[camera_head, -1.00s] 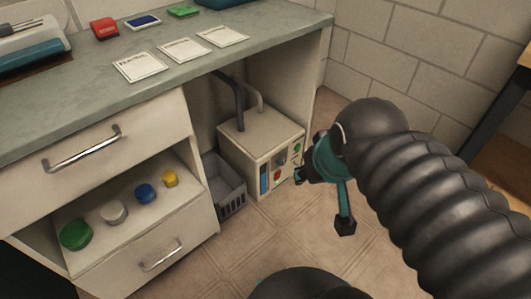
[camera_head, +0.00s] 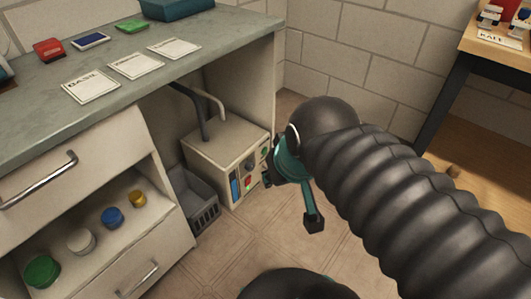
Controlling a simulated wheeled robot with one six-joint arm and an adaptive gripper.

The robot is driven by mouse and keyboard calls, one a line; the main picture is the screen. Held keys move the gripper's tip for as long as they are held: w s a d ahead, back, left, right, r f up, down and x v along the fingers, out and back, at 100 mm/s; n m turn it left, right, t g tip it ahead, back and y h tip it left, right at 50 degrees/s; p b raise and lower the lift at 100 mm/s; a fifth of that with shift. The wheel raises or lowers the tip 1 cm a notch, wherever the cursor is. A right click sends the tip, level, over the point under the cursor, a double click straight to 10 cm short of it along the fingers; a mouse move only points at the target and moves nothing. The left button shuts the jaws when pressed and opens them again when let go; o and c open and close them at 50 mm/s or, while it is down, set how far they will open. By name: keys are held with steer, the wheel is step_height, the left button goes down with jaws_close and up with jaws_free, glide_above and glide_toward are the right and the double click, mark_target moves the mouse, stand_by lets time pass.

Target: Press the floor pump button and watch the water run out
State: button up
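The floor pump is a cream box (camera_head: 213,150) on the floor under the counter. Its front panel has a blue upright window (camera_head: 235,188), a red button (camera_head: 248,183), a dark round knob (camera_head: 249,163) and a small green spot (camera_head: 264,151) near the top right. Two hoses (camera_head: 192,108) rise from its top. My gripper (camera_head: 291,201), teal and black, is just right of the panel with its fingers spread and nothing between them. One fingertip is close to the panel's right edge; I cannot tell whether it touches. No running water shows.
A grey basket (camera_head: 194,196) stands left of the pump. A cabinet with an open shelf of coloured jars (camera_head: 112,217) is at left. Seed cards (camera_head: 91,86) lie on the counter (camera_head: 225,30). A wooden table (camera_head: 490,48) is at right. Tiled floor (camera_head: 215,262) in front is clear.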

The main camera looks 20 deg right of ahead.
jaws_close()
stand_by(1.0)
